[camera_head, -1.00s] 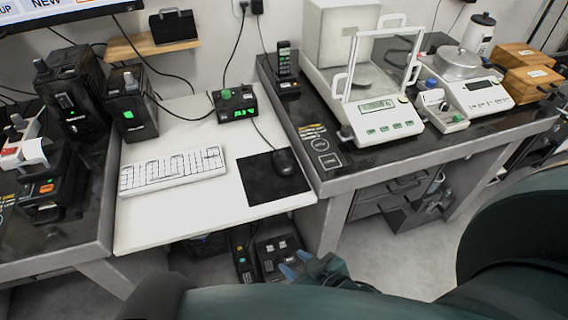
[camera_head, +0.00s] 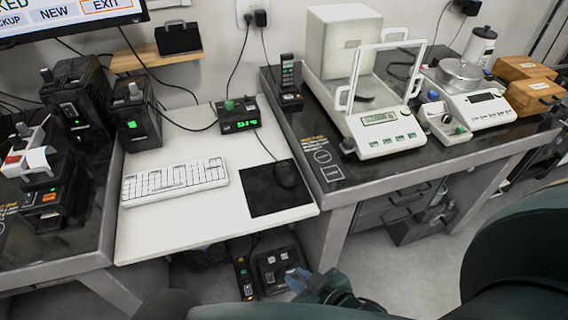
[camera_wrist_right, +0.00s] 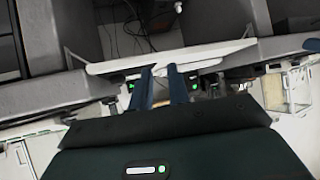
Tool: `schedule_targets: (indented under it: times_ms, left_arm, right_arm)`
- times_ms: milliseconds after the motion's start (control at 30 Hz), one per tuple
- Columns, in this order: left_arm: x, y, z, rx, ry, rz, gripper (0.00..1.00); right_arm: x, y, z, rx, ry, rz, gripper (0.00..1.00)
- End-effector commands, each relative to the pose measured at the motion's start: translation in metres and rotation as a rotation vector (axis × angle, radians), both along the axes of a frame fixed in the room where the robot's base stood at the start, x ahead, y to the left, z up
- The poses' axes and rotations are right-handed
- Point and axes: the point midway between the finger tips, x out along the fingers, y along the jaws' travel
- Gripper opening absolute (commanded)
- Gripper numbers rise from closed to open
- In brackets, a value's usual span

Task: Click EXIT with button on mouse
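The black mouse (camera_head: 287,174) lies on the right part of a black mouse pad (camera_head: 262,199) on the white desk (camera_head: 200,228). The monitor (camera_head: 70,22) shows partly at the top left, with an orange-framed EXIT button (camera_head: 105,5) cut by the picture's top edge. My right gripper (camera_head: 296,279) is at the bottom middle, in front of the desk edge and apart from the mouse. In the right wrist view its two blue fingers (camera_wrist_right: 160,72) stand apart with nothing between them. My left gripper is not in view.
A white keyboard (camera_head: 174,181) lies left of the pad. A black box with a green display (camera_head: 238,116) stands behind. The right table (camera_head: 390,169) holds a glass-doored balance (camera_head: 383,130). A dark table (camera_head: 60,238) with devices is at left. Black devices (camera_head: 272,268) sit under the desk.

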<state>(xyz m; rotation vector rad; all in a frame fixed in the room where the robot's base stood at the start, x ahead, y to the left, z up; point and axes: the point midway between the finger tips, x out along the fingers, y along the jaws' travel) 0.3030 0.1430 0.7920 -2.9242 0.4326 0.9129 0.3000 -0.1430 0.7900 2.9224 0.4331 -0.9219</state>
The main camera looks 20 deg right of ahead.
Motion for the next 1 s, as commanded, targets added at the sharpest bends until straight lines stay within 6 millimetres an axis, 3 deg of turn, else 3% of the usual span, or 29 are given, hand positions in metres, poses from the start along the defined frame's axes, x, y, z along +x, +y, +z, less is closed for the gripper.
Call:
schedule_targets:
  times_ms: [200, 1000]
  left_arm:
    - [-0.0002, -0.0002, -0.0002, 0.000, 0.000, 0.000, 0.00]
    - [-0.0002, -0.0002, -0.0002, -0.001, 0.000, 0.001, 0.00]
  right_arm:
    - [-0.0001, 0.0001, -0.0001, 0.000, 0.000, 0.000, 0.00]
    - [0.0054, -0.0001, 0.0030, 0.000, -0.012, 0.000, 0.00]
